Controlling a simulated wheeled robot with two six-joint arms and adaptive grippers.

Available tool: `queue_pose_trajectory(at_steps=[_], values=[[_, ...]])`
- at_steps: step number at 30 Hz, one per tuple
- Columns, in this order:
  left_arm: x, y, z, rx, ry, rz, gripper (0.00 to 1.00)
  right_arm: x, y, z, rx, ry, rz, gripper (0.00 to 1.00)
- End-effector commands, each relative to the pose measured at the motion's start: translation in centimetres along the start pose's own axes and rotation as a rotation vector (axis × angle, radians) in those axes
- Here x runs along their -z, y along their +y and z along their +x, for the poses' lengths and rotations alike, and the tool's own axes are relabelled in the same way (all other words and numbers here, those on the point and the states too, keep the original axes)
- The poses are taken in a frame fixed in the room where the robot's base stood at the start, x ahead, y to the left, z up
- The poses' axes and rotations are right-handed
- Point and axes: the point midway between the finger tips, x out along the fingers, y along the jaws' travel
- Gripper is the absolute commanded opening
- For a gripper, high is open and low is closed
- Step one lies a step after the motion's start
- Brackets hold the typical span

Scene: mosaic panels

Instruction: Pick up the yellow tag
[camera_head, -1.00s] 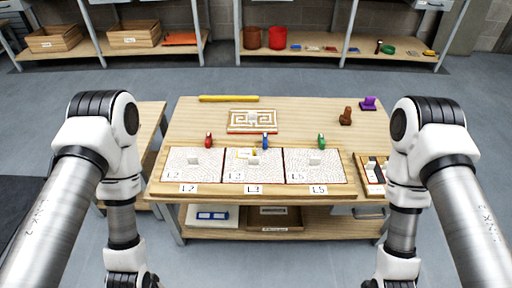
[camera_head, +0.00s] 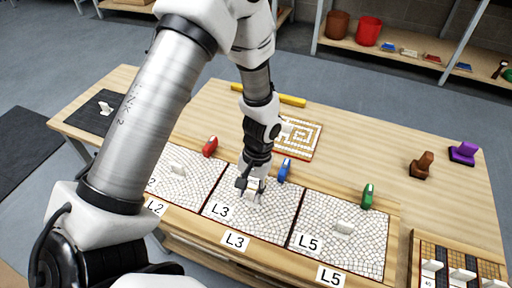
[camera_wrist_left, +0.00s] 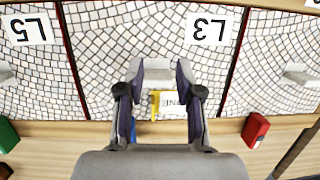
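The yellow tag (camera_wrist_left: 155,104) is visible in the wrist view as a small yellow strip, with a white lettered part to its right. It lies on the white mosaic panel L3 (camera_wrist_left: 221,60). In the head view the left gripper hides most or all of it. My left gripper (camera_wrist_left: 159,85) is open over panel L3, its fingers on either side of the tag and a whitish block (camera_wrist_left: 155,72). I cannot tell whether the fingers touch anything. In the head view the left gripper (camera_head: 251,190) points down at L3. My right gripper is not in view.
Panel L5 (camera_head: 362,246) lies to the right of L3. Red (camera_head: 210,146), blue (camera_head: 285,170) and green (camera_head: 367,196) pieces stand along the panels' back edge. Brown (camera_head: 421,165) and purple (camera_head: 464,152) pieces stand farther right. The table's back right is mostly clear.

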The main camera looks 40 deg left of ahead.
Motion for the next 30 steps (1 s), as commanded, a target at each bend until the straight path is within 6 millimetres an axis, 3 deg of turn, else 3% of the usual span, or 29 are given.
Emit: queue_pose_trajectory(at_steps=[1, 3, 6, 11, 23, 30], values=[[3.0, 0.4, 1.6, -0.012, 0.064, -0.006, 0.35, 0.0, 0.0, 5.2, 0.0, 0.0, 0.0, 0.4], [5.2, 0.6, 0.0, -0.026, 0.139, -0.008, 0.35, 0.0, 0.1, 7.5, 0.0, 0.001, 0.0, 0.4], [6.6, 0.8, -2.0, -0.044, 0.213, -0.009, 0.35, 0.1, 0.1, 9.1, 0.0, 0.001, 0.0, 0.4], [7.3, 0.9, -2.0, -0.054, 0.245, -0.009, 0.35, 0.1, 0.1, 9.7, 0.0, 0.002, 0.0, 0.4], [8.5, 0.8, 3.9, -0.054, 0.243, -0.009, 0.35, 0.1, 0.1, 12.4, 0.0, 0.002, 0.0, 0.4], [8.6, 0.8, 4.0, -0.055, 0.245, -0.009, 0.35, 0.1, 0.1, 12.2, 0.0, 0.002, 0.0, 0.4]])
